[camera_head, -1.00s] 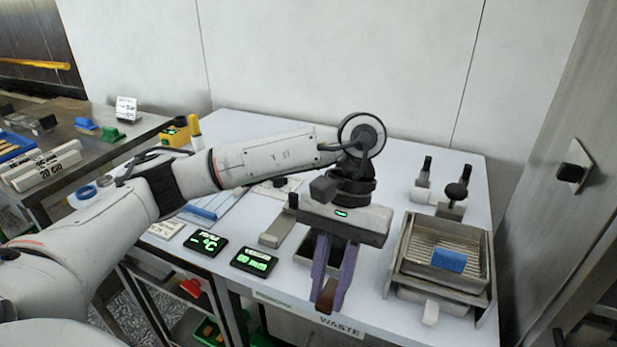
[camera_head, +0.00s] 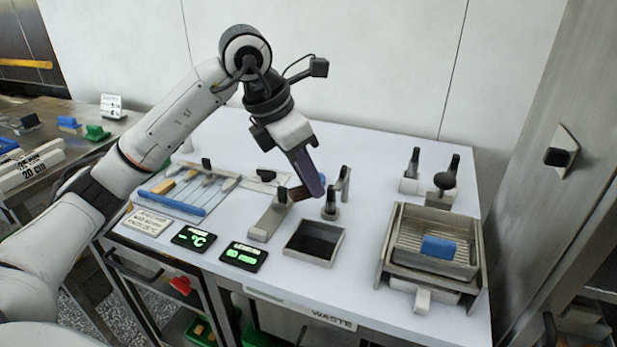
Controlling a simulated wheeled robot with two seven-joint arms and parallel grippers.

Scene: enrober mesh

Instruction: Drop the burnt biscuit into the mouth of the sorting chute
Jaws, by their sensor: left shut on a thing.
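My left gripper (camera_head: 309,190) has purple fingers and is shut on a small dark brown piece, the burnt biscuit (camera_head: 298,194). The fingers hide part of the biscuit. The gripper tilts down and to the right, and in the picture it shows above the mouth of the sorting chute (camera_head: 315,242). The mouth is a dark square opening with a pale metal rim in the white table. The biscuit appears behind the mouth, not over it. Its exact height is hard to tell. My right gripper is not in view.
A metal stand with a wire mesh and a blue block (camera_head: 439,247) is at the right. Upright black-topped posts (camera_head: 331,204) stand behind the mouth. A WASTE label (camera_head: 331,318) marks the front edge.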

